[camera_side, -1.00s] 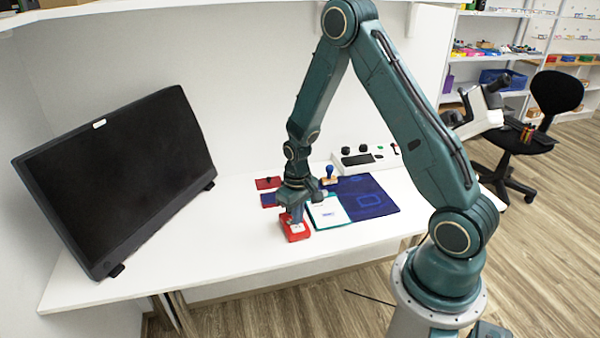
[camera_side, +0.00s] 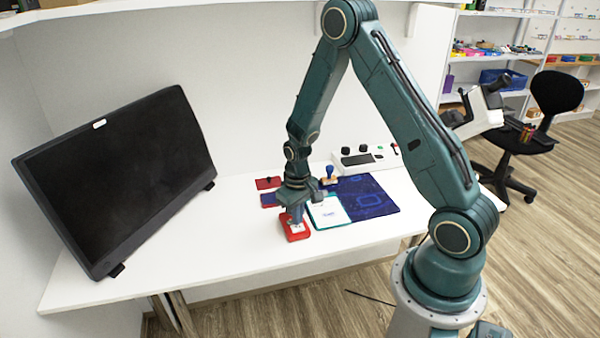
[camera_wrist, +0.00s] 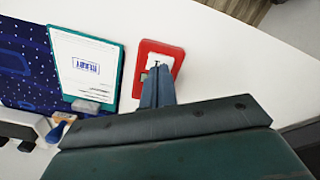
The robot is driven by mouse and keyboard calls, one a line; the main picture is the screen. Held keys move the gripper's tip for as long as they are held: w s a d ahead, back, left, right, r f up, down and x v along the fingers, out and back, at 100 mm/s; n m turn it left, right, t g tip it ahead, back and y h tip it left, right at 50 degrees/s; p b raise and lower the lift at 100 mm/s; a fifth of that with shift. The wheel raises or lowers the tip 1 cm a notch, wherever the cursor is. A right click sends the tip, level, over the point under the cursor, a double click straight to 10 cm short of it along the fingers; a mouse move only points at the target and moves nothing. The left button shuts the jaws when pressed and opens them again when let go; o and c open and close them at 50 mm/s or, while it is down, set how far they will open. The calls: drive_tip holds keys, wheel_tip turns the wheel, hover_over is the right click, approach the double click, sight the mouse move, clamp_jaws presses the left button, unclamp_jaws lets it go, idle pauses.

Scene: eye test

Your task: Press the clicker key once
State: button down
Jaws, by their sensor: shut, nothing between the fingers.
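The clicker is a small red box (camera_side: 293,236) with a white face, near the front of the white table. It also shows in the wrist view (camera_wrist: 147,97), with a small greenish window or key area beside the fingertips. My gripper (camera_side: 297,219) is shut and empty, pointing down over the clicker. In the wrist view its fingertips (camera_wrist: 157,67) are together over the clicker's face and hide part of it. I cannot tell whether the tips touch the key, and the key itself is mostly hidden.
A blue-handled stamp (camera_side: 329,174), red pad (camera_side: 267,183) and control box (camera_side: 366,158) stand behind. A monitor (camera_side: 120,175) stands left; the front-left table is clear.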

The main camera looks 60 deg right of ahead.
drive_tip(key=shift+f, duration=0.9)
idle(0.8)
drive_tip(key=shift+r, duration=0.15)
wheel_tip(320, 180, up, 8)
idle(1.4)
drive_tip(key=shift+r, duration=0.55)
idle(3.8)
